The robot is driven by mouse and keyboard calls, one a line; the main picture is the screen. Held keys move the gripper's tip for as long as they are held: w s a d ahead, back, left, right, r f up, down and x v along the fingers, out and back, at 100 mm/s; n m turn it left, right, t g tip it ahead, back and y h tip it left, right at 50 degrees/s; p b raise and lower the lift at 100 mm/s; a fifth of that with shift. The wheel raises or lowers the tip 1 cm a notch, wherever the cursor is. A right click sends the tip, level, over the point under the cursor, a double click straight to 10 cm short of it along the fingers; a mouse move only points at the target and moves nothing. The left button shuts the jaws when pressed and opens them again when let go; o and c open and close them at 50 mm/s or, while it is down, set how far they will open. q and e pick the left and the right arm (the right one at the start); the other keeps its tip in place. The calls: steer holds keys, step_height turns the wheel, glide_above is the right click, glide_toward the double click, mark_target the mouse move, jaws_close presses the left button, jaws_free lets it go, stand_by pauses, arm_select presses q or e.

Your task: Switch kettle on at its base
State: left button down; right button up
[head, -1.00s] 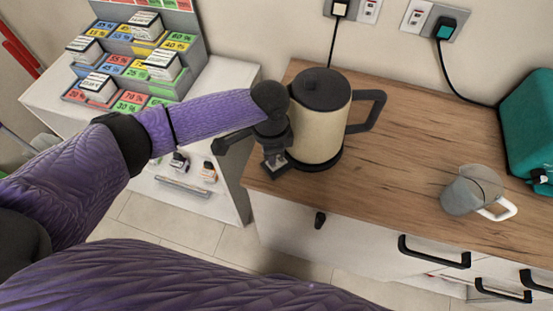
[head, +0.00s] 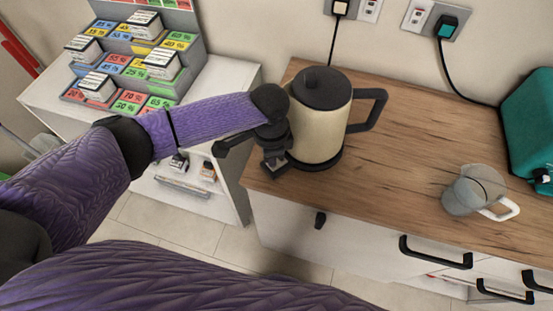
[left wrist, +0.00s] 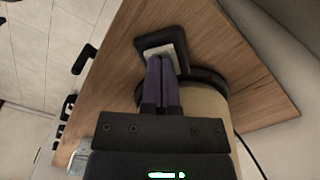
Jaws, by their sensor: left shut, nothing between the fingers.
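The cream kettle (head: 322,118) with a black lid and handle stands upright on its round black base (head: 322,162), near the left end of the wooden counter. A square black housing with a pale grey switch face (left wrist: 168,47) sits beside the base rim in the left wrist view. My left gripper (head: 273,152) is low at the kettle's left side. Its purple fingers (left wrist: 161,62) are shut and empty, with the tips at the pale switch face; whether they press it I cannot tell. My right gripper is out of view.
A glass jug (head: 468,190) stands to the right on the counter (head: 400,165), with a teal container (head: 530,125) at the far right. Wall sockets (head: 436,18) with cords are behind. A rack of coloured labels (head: 130,62) stands at left.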

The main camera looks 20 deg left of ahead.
arm_select(q)
steer(key=shift+f+b, duration=0.3)
steer(key=shift+f, duration=0.25)
step_height(320, 180, up, 7)
steer(key=p, duration=0.8)
steer(key=shift+r, duration=0.15)
